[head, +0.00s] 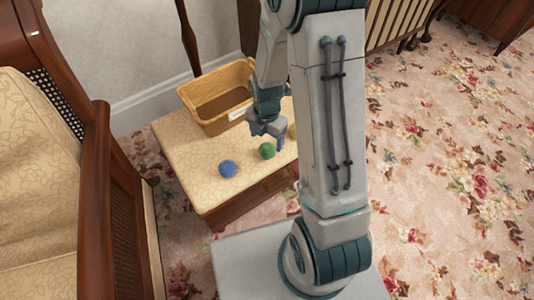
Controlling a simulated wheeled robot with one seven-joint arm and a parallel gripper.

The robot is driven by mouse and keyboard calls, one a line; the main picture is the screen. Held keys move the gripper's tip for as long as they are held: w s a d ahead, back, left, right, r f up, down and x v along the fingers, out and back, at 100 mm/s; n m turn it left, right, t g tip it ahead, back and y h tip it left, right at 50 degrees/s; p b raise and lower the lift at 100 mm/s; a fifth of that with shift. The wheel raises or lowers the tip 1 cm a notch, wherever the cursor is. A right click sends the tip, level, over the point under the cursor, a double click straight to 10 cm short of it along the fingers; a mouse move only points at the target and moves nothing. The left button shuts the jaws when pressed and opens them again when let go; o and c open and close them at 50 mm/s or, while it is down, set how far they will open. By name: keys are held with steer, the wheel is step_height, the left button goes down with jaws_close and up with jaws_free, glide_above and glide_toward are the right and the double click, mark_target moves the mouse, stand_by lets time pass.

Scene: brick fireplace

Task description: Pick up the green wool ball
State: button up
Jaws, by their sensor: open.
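The green wool ball (267,150) rests on the cream patterned top of a low wooden stool (185,160) in the head view. My gripper (266,130) is just above and behind the green ball in the picture, pointing down. It is open, and I see nothing between its fingers. The gap between the fingertips and the ball is hard to judge. My arm hides the right part of the stool.
A blue ball (228,169) lies left of the green one. A yellowish ball (292,131) is partly hidden by my arm. A yellow basket (212,124) stands at the stool's back. A wooden armchair (95,200) is at left. Flowered carpet (450,170) is clear at right.

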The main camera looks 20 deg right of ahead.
mark_target(267, 147)
step_height(267, 147, down, 6)
steer(key=b, duration=0.3)
steer(key=shift+f, duration=0.25)
steer(key=shift+r, duration=0.1)
steer(key=c, duration=1.1)
